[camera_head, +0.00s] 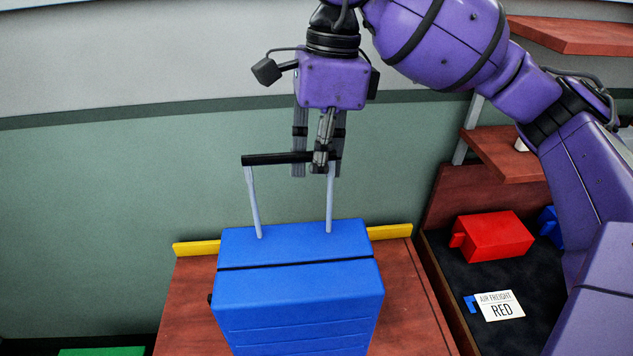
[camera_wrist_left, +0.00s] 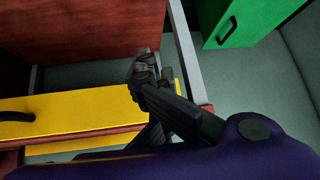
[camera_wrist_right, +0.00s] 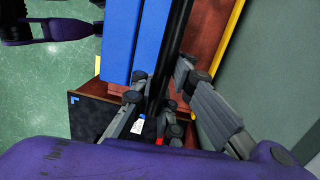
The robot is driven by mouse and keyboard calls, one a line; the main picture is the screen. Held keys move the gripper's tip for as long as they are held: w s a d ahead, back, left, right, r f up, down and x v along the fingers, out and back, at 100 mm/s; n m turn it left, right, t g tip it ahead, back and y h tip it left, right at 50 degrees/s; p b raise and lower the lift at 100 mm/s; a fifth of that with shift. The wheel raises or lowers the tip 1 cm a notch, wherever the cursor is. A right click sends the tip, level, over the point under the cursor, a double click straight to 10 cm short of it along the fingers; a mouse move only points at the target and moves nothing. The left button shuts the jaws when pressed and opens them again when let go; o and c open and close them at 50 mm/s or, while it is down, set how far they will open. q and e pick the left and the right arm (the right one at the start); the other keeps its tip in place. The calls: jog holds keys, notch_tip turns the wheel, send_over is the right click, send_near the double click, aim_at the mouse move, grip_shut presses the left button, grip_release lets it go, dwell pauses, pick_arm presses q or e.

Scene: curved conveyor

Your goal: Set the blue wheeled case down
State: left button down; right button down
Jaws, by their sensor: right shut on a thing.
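The blue wheeled case (camera_head: 300,300) has an extended handle with two pale rods and a black crossbar (camera_head: 275,159). My right gripper (camera_head: 320,165) is shut on the right part of that crossbar, above the case. The bar also shows between the fingers in the right wrist view (camera_wrist_right: 172,60). The case is over the red-brown wooden table (camera_head: 185,320); its underside is hidden, so I cannot tell whether it touches. My left gripper (camera_wrist_left: 152,72) shows only in the left wrist view, above a yellow case (camera_wrist_left: 75,120); its finger opening is unclear.
A yellow strip (camera_head: 390,231) edges the table's back. To the right, a dark shelf bay (camera_head: 450,260) holds a red case (camera_head: 493,236), part of a blue one (camera_head: 551,225) and a card reading "AIR FREIGHT RED" (camera_head: 500,306). A green case (camera_wrist_left: 240,20) shows in the left wrist view.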

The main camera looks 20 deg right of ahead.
jog(key=shift+w+d+f, duration=0.15)
jog(key=shift+w+f, duration=0.25)
jog(key=shift+f, duration=0.55)
jog(key=shift+w+d+f, duration=0.1)
jog(key=shift+w+f, duration=0.3)
jog(key=shift+f, duration=0.5)
jog(key=shift+w+d+f, duration=0.15)
jog(key=shift+w+f, duration=0.25)
jog(key=shift+f, duration=0.55)
jog(key=shift+f, duration=0.25)
jog(key=c, duration=1.8)
grip_release()
notch_tip(320, 180, up, 12)
jog(key=d, duration=0.1)
jog(key=shift+w+d, duration=0.2)
jog(key=shift+d, duration=0.1)
jog(key=shift+r, duration=0.1)
